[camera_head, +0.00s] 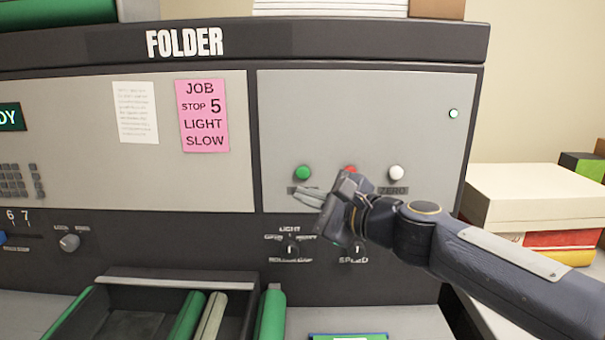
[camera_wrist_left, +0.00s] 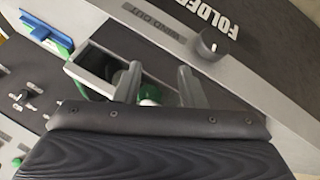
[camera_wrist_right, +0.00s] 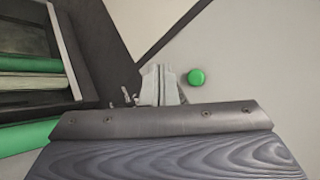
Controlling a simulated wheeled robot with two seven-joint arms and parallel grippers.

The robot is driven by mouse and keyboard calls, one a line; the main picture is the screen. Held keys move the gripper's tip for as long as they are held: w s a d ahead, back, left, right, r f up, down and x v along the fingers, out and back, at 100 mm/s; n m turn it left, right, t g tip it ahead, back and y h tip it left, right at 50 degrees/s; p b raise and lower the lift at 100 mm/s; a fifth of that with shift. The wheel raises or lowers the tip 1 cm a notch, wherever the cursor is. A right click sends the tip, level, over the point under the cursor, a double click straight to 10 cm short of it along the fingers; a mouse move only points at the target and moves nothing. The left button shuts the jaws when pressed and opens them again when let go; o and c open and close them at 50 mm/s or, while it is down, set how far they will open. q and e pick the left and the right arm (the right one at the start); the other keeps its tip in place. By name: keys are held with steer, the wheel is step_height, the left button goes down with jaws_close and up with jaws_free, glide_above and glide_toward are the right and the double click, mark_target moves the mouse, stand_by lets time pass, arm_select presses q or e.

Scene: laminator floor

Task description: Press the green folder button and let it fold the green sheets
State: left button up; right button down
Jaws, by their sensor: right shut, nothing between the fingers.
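The green button (camera_head: 303,172) is a round knob on the grey panel of the folder (camera_head: 375,110), left of a red button (camera_head: 349,169) and a white button (camera_head: 396,172). My right gripper (camera_head: 309,198) is shut and empty, its fingertips just below the green button. In the right wrist view the green button (camera_wrist_right: 196,77) lies right of the closed fingers (camera_wrist_right: 160,85), with a gap in the picture; I cannot tell contact. Green pieces (camera_head: 188,317) lie in and beside the dark tray (camera_head: 190,283). My left gripper (camera_wrist_left: 158,88) shows only in its wrist view, open.
Two knobs (camera_head: 291,250) sit below my right gripper. A pink job note (camera_head: 202,115) reads "STOP 5, LIGHT, SLOW". A small lamp (camera_head: 453,113) glows at the panel's upper right. Boxes (camera_head: 535,195) stand to the right, behind my right arm.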

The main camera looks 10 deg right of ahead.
mark_target(303, 173)
steer(key=w+d+p, duration=0.1)
steer(key=w, duration=0.6)
steer(key=shift+d, duration=0.25)
steer(key=shift+w, duration=0.1)
stand_by(1.7)
steer(key=shift+w+d, duration=0.1)
steer(key=shift+w, duration=0.2)
